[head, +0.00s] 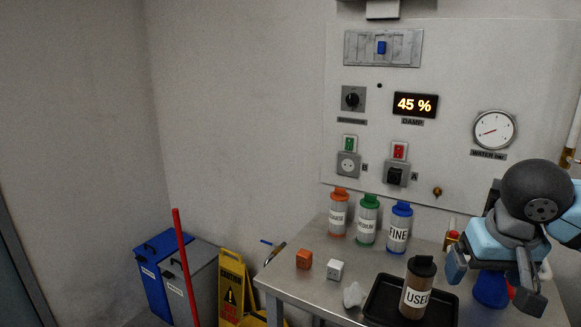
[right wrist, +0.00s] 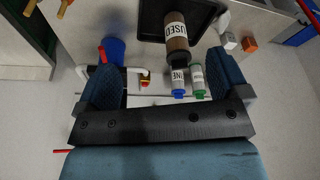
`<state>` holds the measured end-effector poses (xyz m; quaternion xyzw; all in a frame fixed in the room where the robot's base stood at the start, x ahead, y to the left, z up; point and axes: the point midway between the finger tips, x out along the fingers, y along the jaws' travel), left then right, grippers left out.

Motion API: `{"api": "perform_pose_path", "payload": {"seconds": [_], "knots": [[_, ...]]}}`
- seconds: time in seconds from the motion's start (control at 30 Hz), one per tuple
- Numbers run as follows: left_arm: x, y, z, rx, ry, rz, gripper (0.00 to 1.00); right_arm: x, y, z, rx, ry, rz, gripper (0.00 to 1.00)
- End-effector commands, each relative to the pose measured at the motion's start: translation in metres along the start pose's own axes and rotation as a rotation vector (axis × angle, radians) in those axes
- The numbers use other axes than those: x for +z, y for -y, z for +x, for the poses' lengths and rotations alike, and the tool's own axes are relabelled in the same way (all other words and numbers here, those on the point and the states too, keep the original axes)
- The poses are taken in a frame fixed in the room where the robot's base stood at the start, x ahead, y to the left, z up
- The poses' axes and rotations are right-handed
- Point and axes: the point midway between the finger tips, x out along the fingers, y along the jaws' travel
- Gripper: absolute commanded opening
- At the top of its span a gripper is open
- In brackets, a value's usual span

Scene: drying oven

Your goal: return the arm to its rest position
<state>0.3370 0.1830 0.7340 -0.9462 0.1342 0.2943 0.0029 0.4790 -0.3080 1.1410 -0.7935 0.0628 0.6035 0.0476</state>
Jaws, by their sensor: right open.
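My right gripper (head: 491,272) is at the right of the head view, above the right end of the steel table (head: 295,275). Its two fingers are spread apart with nothing held between them. In the right wrist view the open fingers (right wrist: 163,78) frame the table items beyond them. The brown bottle labelled USED (head: 417,287) stands on the black tray (head: 375,310), left of the gripper and apart from it. It also shows in the right wrist view (right wrist: 177,38). My left gripper is not in view.
Orange (head: 338,214), green (head: 368,220) and blue-capped (head: 398,228) bottles stand along the wall. An orange cube (head: 304,259) and a white cube (head: 335,269) lie near the table's left end. A blue object (head: 491,290) is close beneath the gripper. Bins (head: 195,282) stand left.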

Motion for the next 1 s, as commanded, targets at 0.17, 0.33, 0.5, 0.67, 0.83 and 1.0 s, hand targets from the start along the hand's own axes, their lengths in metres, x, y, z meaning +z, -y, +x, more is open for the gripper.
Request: {"api": "perform_pose_path", "payload": {"seconds": [0.17,0.33,0.5,0.67,0.83,1.0], "knots": [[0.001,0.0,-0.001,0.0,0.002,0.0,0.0,0.032,0.054,0.029,-0.233,0.185,0.09,0.93],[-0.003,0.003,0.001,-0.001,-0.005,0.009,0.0,0.068,0.108,0.043,-0.467,0.434,0.244,0.93],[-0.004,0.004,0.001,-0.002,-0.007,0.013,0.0,0.108,0.168,0.039,-0.725,0.849,0.528,0.93],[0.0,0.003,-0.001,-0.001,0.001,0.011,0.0,0.122,0.208,0.021,-0.904,1.396,0.927,0.93],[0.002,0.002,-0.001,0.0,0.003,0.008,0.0,0.103,0.218,0.025,-0.937,2.047,1.408,0.93],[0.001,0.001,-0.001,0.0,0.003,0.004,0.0,0.079,0.197,0.078,0.642,-2.285,-1.583,0.93]]}}
